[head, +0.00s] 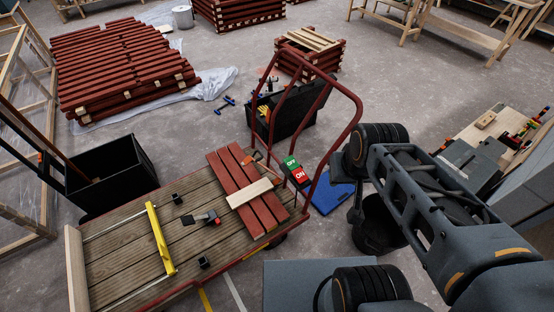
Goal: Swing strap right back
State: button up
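On the wooden deck of the red-framed trolley (120,278), a yellow bar (160,240) lies across the boards, one end toward the front edge. It may be the strap, but I cannot tell for sure. Beside it on its right is a small metal fitting with a dark, red-tipped handle (207,217). Several red battens (228,180) lie side by side on the deck, with a pale wood piece (249,194) across them. My arm is folded at the right, away from the deck. I cannot make out any gripper fingers.
The trolley's red tubular handle (353,108) rises between the deck and my arm. A black bin (112,176) stands at the left. A green and red switch box (295,168) is by the handle. Stacks of red battens (112,62) lie behind on the floor.

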aim_at(248, 158)
jog(key=u, duration=0.2)
jog(key=i, duration=0.55)
jog(key=u, duration=1.35)
jog(key=k, duration=1.55)
jog(key=z, duration=0.5)
jog(key=i, duration=1.65)
